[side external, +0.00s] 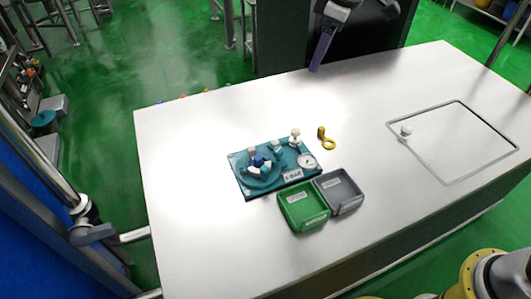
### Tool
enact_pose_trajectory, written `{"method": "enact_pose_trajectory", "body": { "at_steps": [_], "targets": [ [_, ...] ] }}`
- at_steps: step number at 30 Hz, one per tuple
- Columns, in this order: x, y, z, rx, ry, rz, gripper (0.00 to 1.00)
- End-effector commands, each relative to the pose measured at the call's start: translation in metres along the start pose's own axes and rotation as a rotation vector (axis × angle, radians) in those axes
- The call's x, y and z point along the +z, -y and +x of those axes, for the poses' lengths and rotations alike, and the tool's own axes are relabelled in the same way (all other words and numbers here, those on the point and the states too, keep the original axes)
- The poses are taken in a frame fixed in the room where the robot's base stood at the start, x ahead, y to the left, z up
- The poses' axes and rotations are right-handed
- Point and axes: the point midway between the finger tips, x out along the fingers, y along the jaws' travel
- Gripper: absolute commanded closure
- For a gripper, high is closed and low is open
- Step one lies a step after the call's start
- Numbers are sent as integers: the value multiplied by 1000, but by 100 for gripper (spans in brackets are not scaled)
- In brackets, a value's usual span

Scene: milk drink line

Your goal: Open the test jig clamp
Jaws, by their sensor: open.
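The test jig is a teal base plate (243,187) on the white table, with a round fixture on its left half. A dark blue part (258,161) with pale pieces around it sits in this fixture. A white-topped post (295,135) stands at the jig's back right, and a round white gauge (307,160) is at its right end. Which piece is the clamp, and whether it is shut, is too small to tell. My gripper (316,67) appears narrow and edge-on at the table's back edge, pointing down, open and empty, well away from the jig.
A green tray (303,222) and a grey tray (347,204) stand in front of the jig, both apparently empty. A yellow ring-ended object (328,143) lies behind right. A white knob (405,131) is at an outlined panel (455,170). The table's left side is clear.

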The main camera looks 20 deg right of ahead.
Motion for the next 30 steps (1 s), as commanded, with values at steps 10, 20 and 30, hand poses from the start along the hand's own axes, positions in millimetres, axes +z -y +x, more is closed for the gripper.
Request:
{"method": "enact_pose_trajectory", "body": {
  "at_steps": [10,20,30],
  "targets": [
    [-52,59,158,-96,148,-137,39],
    [-42,95,216,-137,229,-186,39],
    [-27,100,271,-137,232,-184,39]
  ]
}}
